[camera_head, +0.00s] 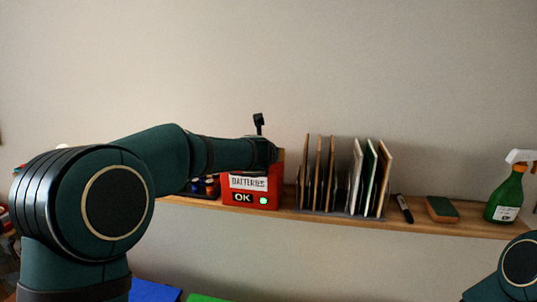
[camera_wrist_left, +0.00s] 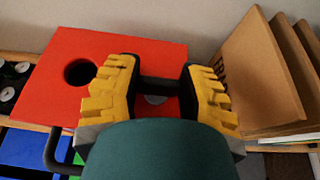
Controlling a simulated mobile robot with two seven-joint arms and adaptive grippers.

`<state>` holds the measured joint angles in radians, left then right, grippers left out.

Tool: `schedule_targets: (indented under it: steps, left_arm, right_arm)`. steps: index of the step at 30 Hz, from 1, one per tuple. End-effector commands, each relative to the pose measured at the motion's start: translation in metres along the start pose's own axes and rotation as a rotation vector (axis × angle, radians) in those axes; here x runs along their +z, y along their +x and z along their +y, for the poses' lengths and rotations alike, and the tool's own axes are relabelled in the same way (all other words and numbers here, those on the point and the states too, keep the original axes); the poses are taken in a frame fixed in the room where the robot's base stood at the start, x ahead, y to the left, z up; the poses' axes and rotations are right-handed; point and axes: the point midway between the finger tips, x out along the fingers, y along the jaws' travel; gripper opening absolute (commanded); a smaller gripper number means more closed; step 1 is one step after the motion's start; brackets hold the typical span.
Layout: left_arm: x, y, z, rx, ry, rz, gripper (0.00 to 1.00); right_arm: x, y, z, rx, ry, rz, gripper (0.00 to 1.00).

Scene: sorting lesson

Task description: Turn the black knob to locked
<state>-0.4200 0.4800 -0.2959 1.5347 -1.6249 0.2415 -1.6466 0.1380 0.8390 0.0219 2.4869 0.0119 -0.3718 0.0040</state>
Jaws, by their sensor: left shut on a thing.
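The red box (camera_head: 270,190) labelled BATTERIES stands on the wall shelf, with an OK sign and a lit green lamp on its front. Its top shows in the left wrist view (camera_wrist_left: 60,50), with a round dark hole. My left gripper (camera_wrist_left: 160,82) is over the box top, its yellow fingers on either side of a black bar, the black knob (camera_wrist_left: 160,86). It is shut on the knob. A pale disc shows just beside the bar. In the head view my left arm hides the gripper and knob. The knob's marking cannot be read. My right gripper is out of view.
A dark tray of batteries (camera_head: 205,187) is left of the box. A rack of upright boards (camera_head: 340,180) stands close on its right. Further right are a marker (camera_head: 404,208), an eraser (camera_head: 441,209) and a green spray bottle (camera_head: 507,198). Blue (camera_head: 155,291) and green surfaces lie below the shelf.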

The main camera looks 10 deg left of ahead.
Motion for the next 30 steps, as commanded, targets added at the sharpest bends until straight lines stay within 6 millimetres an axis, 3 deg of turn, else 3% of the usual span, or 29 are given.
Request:
schedule_targets:
  steps: [14,30]
  left_arm:
    - [0.002,0.000,-0.002,0.265,-0.108,-0.001,0.05]
    - [0.004,-0.001,-0.001,0.631,-0.258,0.000,0.05]
  right_arm:
    - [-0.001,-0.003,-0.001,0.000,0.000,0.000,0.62]
    - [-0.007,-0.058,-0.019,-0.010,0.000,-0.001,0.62]
